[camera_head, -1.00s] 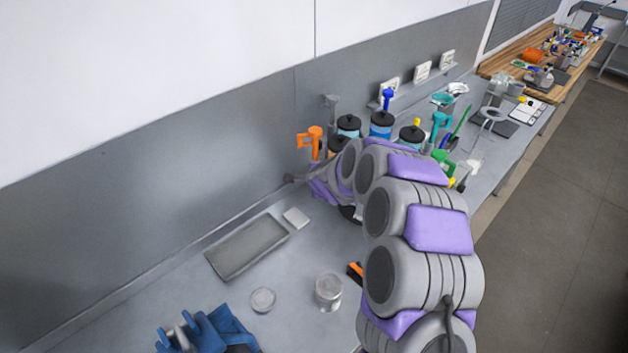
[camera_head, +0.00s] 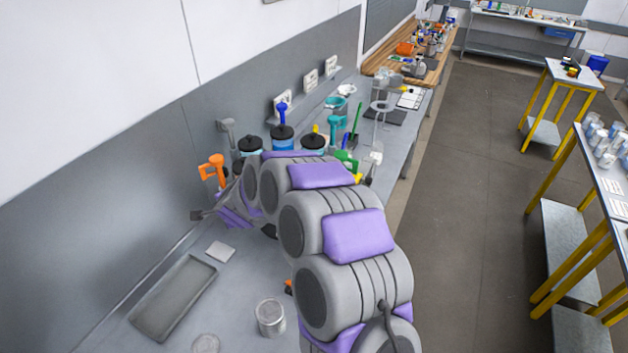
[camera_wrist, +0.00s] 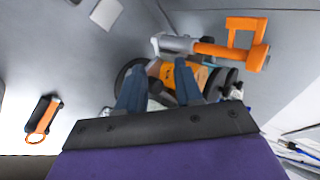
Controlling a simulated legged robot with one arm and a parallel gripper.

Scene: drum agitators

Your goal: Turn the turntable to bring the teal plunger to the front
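In the head view the teal plunger (camera_head: 338,122) stands upright at the right of the drum cluster, behind my arm. Around it are a blue plunger (camera_head: 283,113), a yellow one (camera_head: 317,130), a green one (camera_head: 346,158), a grey one (camera_head: 227,127) and an orange one (camera_head: 213,171). Several black-lidded drums (camera_head: 283,134) stand among them. The turntable itself is mostly hidden by my arm. In the wrist view my gripper (camera_wrist: 158,66) has its two blue fingers apart, over an orange-sided drum (camera_wrist: 168,74). The orange plunger (camera_wrist: 245,45) lies beyond them; contact cannot be told.
On the bench are a grey tray (camera_head: 146,325), a pale square block (camera_head: 220,251) and a metal can (camera_head: 270,317). An orange-and-black tool (camera_wrist: 42,118) lies left in the wrist view. The wall bounds the left; open floor (camera_head: 465,220) is at the right.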

